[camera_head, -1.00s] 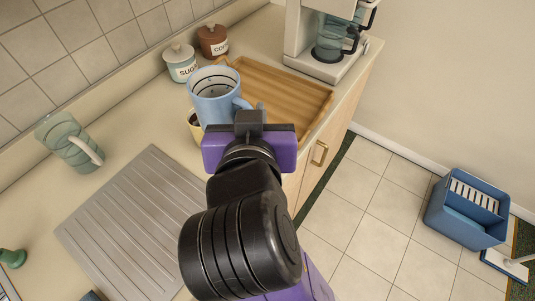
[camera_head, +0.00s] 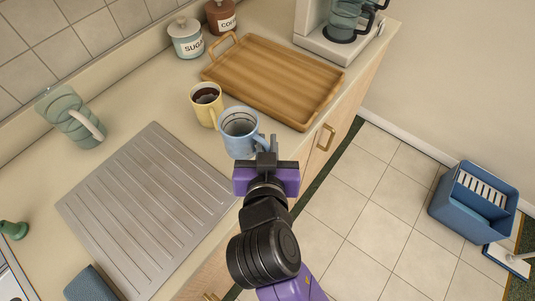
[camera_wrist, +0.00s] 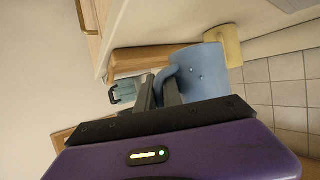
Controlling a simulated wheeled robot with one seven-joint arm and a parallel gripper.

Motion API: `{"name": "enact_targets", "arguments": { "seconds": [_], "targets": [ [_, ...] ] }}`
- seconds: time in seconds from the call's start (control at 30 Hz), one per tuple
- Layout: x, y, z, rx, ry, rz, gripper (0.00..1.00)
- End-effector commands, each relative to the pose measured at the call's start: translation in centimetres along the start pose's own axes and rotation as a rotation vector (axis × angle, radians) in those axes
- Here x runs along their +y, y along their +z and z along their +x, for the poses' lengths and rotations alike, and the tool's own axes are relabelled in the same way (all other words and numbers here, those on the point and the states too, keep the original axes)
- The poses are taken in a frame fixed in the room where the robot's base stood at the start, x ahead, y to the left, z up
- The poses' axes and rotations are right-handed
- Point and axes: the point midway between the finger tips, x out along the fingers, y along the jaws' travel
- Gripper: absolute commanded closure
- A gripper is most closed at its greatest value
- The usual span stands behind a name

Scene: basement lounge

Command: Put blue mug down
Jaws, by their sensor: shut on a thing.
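The blue mug (camera_head: 238,132) is upright at the counter's front edge in the head view, just right of the ribbed drainboard and beside the yellow mug. My gripper (camera_head: 267,152) is at its right side, shut on its handle. In the wrist view the blue mug (camera_wrist: 198,72) shows with its handle between the fingers of my gripper (camera_wrist: 158,88). Whether its base touches the counter (camera_head: 119,103) cannot be told.
A yellow mug (camera_head: 204,110) with dark contents stands close behind the blue mug. A wooden tray (camera_head: 270,75), drainboard (camera_head: 145,205), green pitcher (camera_head: 70,117), sugar jar (camera_head: 186,42), cocoa-coloured jar (camera_head: 221,17) and coffee maker (camera_head: 330,45) are around. Bare counter lies left of the yellow mug.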

Motion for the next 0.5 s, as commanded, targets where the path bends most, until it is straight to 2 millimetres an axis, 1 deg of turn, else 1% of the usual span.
{"name": "enact_targets", "arguments": {
  "seconds": [0.17, 0.37, 0.5],
  "targets": [
    [0.1, 1.1, 0.5, 0.001, 0.002, 0.001, 1.00],
    [0.1, 3.8, 1.6, -0.001, 0.003, -0.001, 1.00],
    [0.1, 4.6, 2.0, 0.002, 0.002, 0.000, 1.00]
  ]
}}
